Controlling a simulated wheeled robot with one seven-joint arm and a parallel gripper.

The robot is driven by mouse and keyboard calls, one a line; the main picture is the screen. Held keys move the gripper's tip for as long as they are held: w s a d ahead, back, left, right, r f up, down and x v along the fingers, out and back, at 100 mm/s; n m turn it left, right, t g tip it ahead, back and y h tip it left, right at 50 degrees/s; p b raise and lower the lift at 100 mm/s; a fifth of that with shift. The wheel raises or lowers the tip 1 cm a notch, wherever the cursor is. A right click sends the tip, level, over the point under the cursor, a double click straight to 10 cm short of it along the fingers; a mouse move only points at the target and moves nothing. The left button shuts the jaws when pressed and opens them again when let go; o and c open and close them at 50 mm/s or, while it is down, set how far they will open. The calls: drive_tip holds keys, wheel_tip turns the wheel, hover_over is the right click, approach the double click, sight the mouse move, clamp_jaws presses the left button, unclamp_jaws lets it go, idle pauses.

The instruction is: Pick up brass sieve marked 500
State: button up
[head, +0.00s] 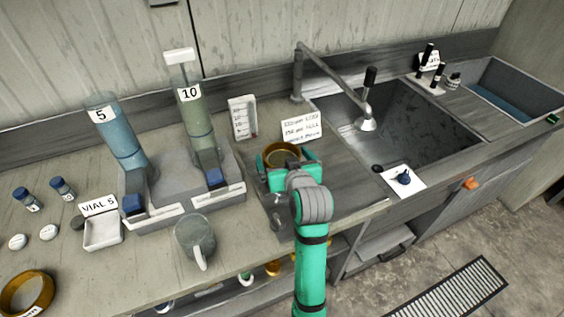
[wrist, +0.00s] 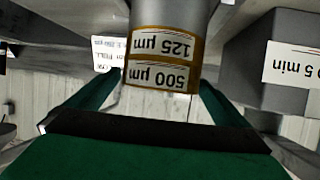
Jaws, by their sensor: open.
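A brass sieve marked 500 µm (wrist: 160,77) shows in the wrist view, its label upside down in the picture. It adjoins a brass sieve marked 125 µm (wrist: 162,45), just above it in that picture. In the head view a round brass rim (head: 282,154) shows on the counter left of the sink, its lower part hidden by my gripper (head: 290,168). My gripper is open, with its teal fingers on either side of the sieves in the wrist view (wrist: 160,88). I cannot tell whether either finger touches them.
A stand with two tall cylinders marked 5 (head: 115,135) and 10 (head: 193,108) is left of my gripper. A grey mug (head: 195,238) stands near the front edge. A note card (head: 301,130) stands behind the sieve. The sink (head: 390,125) and tap are to the right.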

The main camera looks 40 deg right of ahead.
sight(278, 148)
drive_tip(key=x, duration=0.5)
drive_tip(key=shift+r, duration=0.1)
drive_tip(key=c, duration=1)
drive_tip(key=shift+c, duration=0.2)
